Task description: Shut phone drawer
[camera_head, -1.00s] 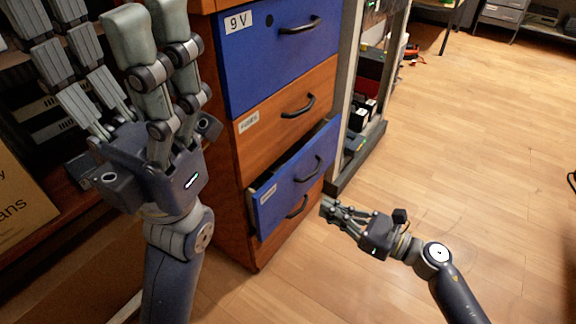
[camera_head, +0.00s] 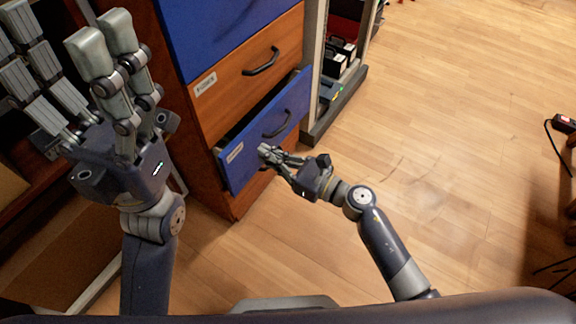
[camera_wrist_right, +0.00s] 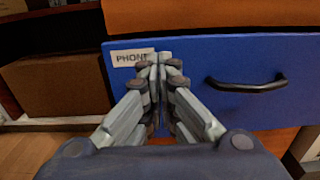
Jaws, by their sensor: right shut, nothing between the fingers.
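The phone drawer (camera_head: 270,125) is a blue drawer front with a black handle, low in the wooden cabinet. It stands partly pulled out, with a dark gap above its front. In the right wrist view its front (camera_wrist_right: 235,65) carries a "PHONE" label (camera_wrist_right: 132,57) and the handle (camera_wrist_right: 246,84). My right gripper (camera_head: 265,152) is shut and empty, its fingertips at the drawer front near the label; I cannot tell whether they touch. The fingertips also show in the right wrist view (camera_wrist_right: 159,60).
A closed wooden drawer (camera_head: 250,75) and a blue drawer (camera_head: 225,25) sit above. A metal rack (camera_head: 325,100) stands right of the cabinet. A power strip (camera_head: 564,124) with cable lies at the far right. The wooden floor (camera_head: 450,150) between is clear.

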